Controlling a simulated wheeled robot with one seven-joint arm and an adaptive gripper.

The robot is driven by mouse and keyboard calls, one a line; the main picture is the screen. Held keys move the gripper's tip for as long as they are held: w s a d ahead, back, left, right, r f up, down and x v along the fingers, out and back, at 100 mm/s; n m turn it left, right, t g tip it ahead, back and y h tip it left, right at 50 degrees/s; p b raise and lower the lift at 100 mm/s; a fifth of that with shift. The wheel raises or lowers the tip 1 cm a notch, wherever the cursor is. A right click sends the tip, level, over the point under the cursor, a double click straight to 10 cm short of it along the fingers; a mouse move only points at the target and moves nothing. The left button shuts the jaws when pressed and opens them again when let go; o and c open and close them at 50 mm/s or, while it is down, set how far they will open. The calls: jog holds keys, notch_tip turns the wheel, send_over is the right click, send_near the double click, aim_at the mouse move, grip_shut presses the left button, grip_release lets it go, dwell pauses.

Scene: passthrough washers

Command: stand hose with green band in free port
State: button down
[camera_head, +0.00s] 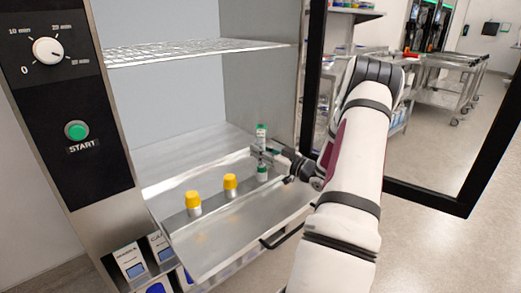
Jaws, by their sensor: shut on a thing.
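An upright white piece with green banding (261,133), which looks like the hose with the green band, is held at the right of the metal tray (215,238). My gripper (262,152) reaches in from the right and is shut on it, covering its middle. A green and white part (262,173) shows directly below the gripper; I cannot tell whether it is the same piece or whether its lower end sits in a port. Two short pieces with yellow tops, one nearer (194,199) and one farther (230,182), stand in a row to the left. No empty port is clearly visible.
The washer cabinet is open, with a wire rack (190,52) above the tray. A control panel (62,90) is on the left. The dark-framed glass door (425,195) stands open at the right, near my arm. Carts (445,85) stand behind.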

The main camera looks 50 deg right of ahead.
jog(key=shift+f, duration=0.45)
dwell(0.6)
jog(key=c, duration=1.3)
grip_release()
jog(key=s, duration=1.2)
jog(key=shift+a+f, duration=0.2)
jog(key=shift+f, duration=0.15)
jog(key=s, duration=0.5)
jog(key=shift+a+f+p, duration=0.1)
jog(key=shift+f+p, duration=0.1)
jog(key=shift+p, duration=0.2)
